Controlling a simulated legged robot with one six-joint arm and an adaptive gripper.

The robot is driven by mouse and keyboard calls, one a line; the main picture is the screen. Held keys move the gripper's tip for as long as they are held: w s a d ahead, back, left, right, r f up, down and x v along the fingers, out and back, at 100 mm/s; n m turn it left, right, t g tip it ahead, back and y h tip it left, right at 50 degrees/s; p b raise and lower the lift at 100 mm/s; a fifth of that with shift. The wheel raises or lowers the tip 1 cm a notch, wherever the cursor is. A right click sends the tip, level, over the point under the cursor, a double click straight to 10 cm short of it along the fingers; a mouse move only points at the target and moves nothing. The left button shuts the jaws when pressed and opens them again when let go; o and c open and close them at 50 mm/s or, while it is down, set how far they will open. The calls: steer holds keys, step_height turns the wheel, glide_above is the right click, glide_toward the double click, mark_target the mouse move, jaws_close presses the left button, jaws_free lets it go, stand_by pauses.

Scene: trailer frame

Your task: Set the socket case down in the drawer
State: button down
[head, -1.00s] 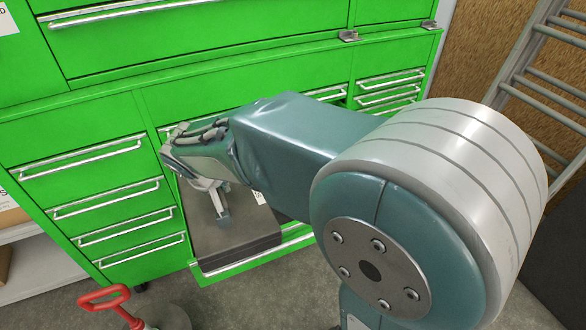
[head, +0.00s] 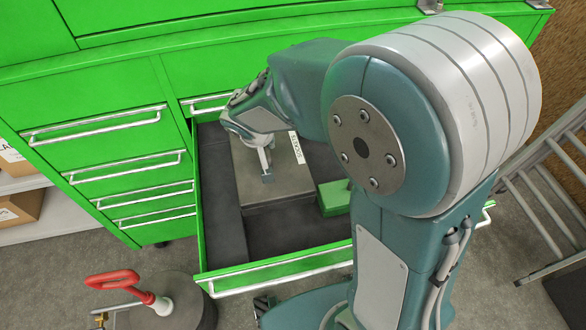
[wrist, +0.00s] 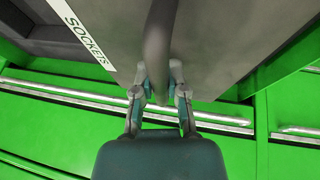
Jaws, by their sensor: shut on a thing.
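The socket case (head: 262,185) is a flat grey-brown box with a white label, which reads SOCKETS in the wrist view (wrist: 215,45). My gripper (wrist: 158,78) is shut on its dark handle (wrist: 157,40), one finger on each side. In the head view my gripper (head: 267,172) is above the case's top. The case lies within the outline of the open green drawer (head: 275,272), towards its back. I cannot tell whether its underside touches the drawer floor.
A small green box (head: 334,197) is in the drawer, right of the case. Dark drawer floor (head: 225,220) is bare at left and in front. A red-handled item (head: 150,300) stands on the floor at lower left; a ladder (head: 545,195) is at right.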

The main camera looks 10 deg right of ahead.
step_height(320, 180, down, 4)
steer(key=shift+d+f, duration=0.1)
steer(key=shift+f, duration=0.15)
steer(key=shift+d+f, duration=0.45)
steer(key=shift+f, duration=0.05)
step_height(320, 180, down, 3)
steer(key=shift+a+r, duration=0.1)
steer(key=shift+a, duration=0.05)
steer(key=shift+a+f, duration=0.35)
steer(key=shift+f, duration=0.1)
steer(key=shift+d, duration=0.1)
steer(key=shift+d, duration=0.15)
steer(key=c, duration=0.7)
jaws_free()
